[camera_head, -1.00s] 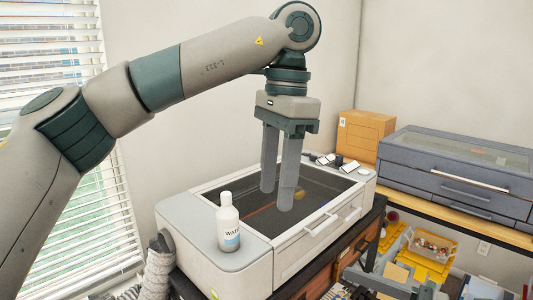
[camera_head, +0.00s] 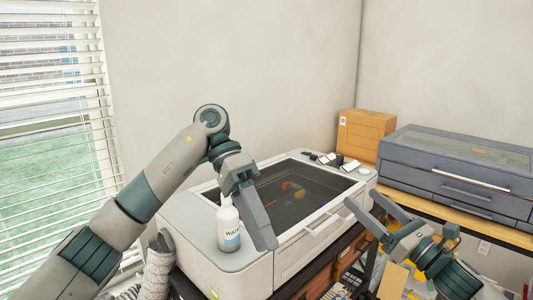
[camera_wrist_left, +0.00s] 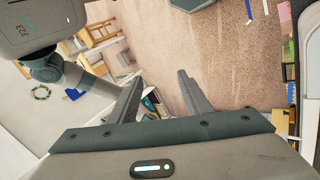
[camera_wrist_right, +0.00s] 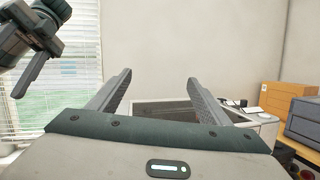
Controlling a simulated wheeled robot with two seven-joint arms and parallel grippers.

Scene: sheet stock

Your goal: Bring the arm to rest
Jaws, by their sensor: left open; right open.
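My left gripper (camera_head: 264,238) hangs over the front of the white machine, just right of the white bottle in the head view, pointing down. Its two fingers are spread with nothing between them in the left wrist view (camera_wrist_left: 156,76). My right gripper (camera_head: 360,199) is at the lower right of the head view, right of the machine's front, with its fingers pointing up and left. It is open and empty, as the right wrist view (camera_wrist_right: 160,76) also shows. Whether the left fingers touch the machine or bottle is unclear.
The white machine (camera_head: 201,262) has a dark glass lid (camera_head: 300,200). A white bottle (camera_head: 229,232) labelled water stands on its left end. A cardboard box (camera_head: 365,135) and a grey drawer unit (camera_head: 455,165) are at the right.

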